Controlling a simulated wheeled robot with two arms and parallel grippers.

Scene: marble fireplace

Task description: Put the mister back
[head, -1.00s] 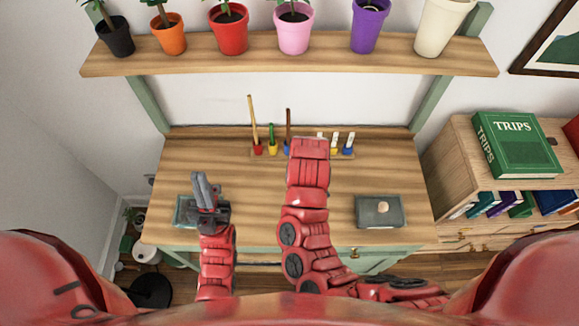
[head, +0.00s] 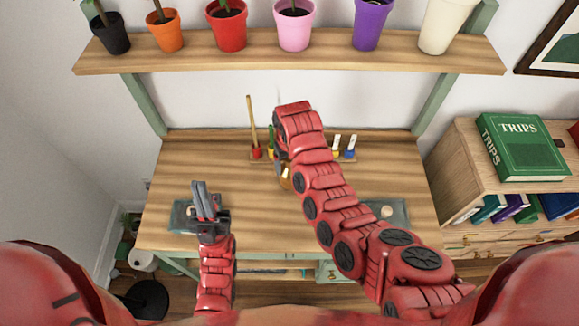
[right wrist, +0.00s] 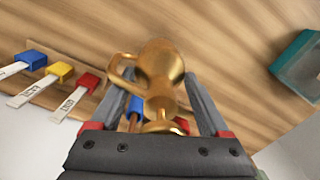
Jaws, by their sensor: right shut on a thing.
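The mister is a brass-gold bottle with a loop handle, large in the right wrist view (right wrist: 160,75). My right gripper (right wrist: 163,98) is shut on it, with one finger on each side. In the head view a small gold part of the mister (head: 286,180) shows beside my right gripper (head: 281,166), which my arm partly hides. It is over the middle of the wooden table (head: 240,190), near the tool rack. My left gripper (head: 203,192) is over the teal tray (head: 180,214) at the table's left; its fingers look close together, and I see nothing between them.
A wooden rack with colored holders (head: 257,152) and labelled tags (head: 350,145) stands at the table's back. Another teal tray (head: 402,212) lies at the right, partly behind my arm. A shelf (head: 290,58) with potted plants hangs above. A bookcase with a green book (head: 525,145) stands right.

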